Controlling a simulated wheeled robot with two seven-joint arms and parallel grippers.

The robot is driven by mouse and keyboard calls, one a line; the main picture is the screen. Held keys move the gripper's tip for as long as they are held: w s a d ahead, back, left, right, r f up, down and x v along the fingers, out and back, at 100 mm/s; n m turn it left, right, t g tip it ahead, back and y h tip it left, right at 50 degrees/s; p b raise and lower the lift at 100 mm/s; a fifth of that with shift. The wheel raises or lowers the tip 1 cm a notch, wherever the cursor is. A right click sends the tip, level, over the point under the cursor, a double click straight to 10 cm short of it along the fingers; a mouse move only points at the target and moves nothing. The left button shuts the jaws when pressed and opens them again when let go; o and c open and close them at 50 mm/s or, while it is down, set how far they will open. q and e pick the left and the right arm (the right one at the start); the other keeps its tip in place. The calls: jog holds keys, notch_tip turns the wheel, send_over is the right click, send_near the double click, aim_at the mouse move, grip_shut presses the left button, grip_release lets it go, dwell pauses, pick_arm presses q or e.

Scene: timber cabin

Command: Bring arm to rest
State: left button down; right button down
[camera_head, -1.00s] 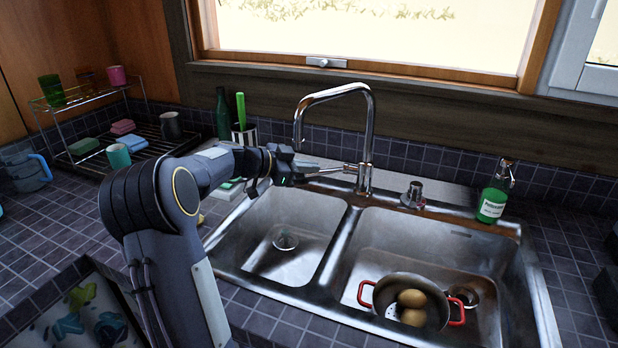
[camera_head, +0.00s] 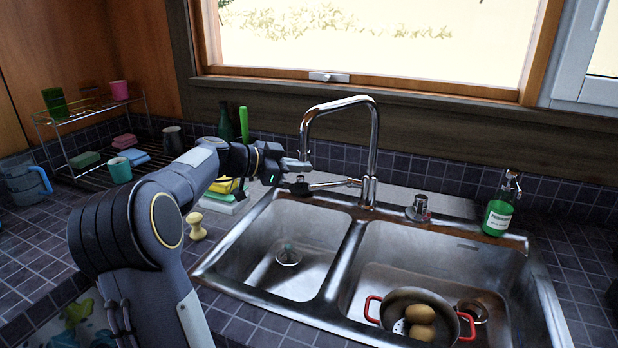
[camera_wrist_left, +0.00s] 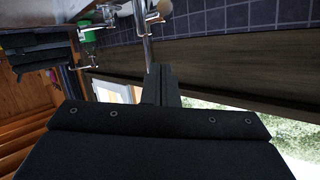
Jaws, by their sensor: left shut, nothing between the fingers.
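My left arm comes in from the left in the head view. Its gripper (camera_head: 303,165) is shut and empty, raised above the back left of the sink, left of the chrome faucet (camera_head: 372,150). In the left wrist view the closed fingers (camera_wrist_left: 160,84) stand together with nothing between them, and the faucet and tiled wall show beyond. My right gripper is not in view.
The double sink (camera_head: 345,255) holds a red-handled pot (camera_head: 400,325) with brown round items in its right basin. A soap bottle (camera_head: 498,212) stands right of the faucet. A dish rack (camera_head: 75,172) with cups is at the left. A yellow knobbed item (camera_head: 196,226) stands beside the sink.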

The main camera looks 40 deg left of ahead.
pick_arm(q)
jog(key=v, duration=0.6)
jog(key=shift+w+d+r, duration=0.1)
jog(key=shift+r, duration=0.1)
jog(key=s+d+n+g+p, duration=0.2)
jog(key=s+d+g+p, duration=0.15)
jog(key=d, duration=0.65)
jog(key=s+d+n+g+p, duration=0.25)
jog(key=s+d, duration=0.25)
jog(key=d, duration=0.5)
jog(key=s+d+f+n+p, duration=0.1)
jog(key=s+d+f, duration=0.1)
jog(key=s+d, duration=0.1)
jog(key=s+d+f+n+g+y+p, duration=0.1)
jog(key=s+d+f+n+p, duration=0.1)
jog(key=s, duration=0.4)
jog(key=s+d+f+n+y+p, duration=0.1)
jog(key=s+d+f+p, duration=0.1)
jog(key=s+d+f, duration=0.1)
jog(key=shift+s+d+f, duration=0.1)
jog(key=shift+s+d, duration=0.25)
jog(key=shift+s, duration=0.25)
jog(key=shift+s+d+f, duration=0.1)
jog(key=shift+s+d, duration=0.2)
jog(key=shift+s, duration=0.25)
jog(key=shift+s+f+n+g, duration=0.15)
jog(key=shift+f+n+g, duration=0.05)
jog(key=shift+n+g, duration=0.1)
